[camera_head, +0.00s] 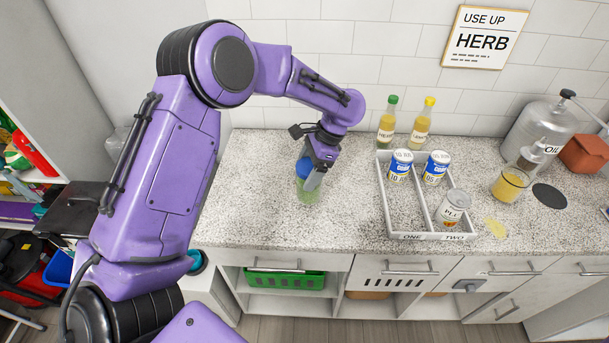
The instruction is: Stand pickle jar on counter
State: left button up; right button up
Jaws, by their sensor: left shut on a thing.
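The pickle jar (307,193) is a greenish see-through jar with a blue lid (304,168). It looks upright, at the left-middle part of the speckled counter (259,213). My left gripper (311,181) comes down from above and is shut on the jar near its lid. The fingers hide part of the lid and of the jar's right side. I cannot tell whether the jar's base touches the counter. My right gripper does not show.
A white two-part tray (386,207) with several cans stands to the right. Behind it are two bottles (387,124) (422,124). Farther right are a glass jug (509,184), an oil canister (541,130) and a dark round mat (549,196). The counter around the jar is clear.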

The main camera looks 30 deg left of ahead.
pick_arm(q)
jog(key=x, duration=0.2)
jog(key=p+x, duration=0.1)
jog(key=shift+w+a+f, duration=0.1)
jog(key=shift+w+f, duration=0.15)
jog(key=shift+f, duration=0.35)
jog(key=shift+w, duration=0.15)
jog(key=shift+f, duration=0.1)
jog(key=o, duration=1.8)
jog(key=shift+c, duration=0.2)
jog(key=shift+r, duration=0.25)
jog(key=b+v, duration=0.1)
jog(key=v, duration=0.4)
jog(key=b+v, duration=0.1)
jog(key=v, duration=0.5)
jog(key=shift+d, duration=0.2)
jog(key=shift+w+r, duration=0.1)
jog(key=shift+r, duration=0.25)
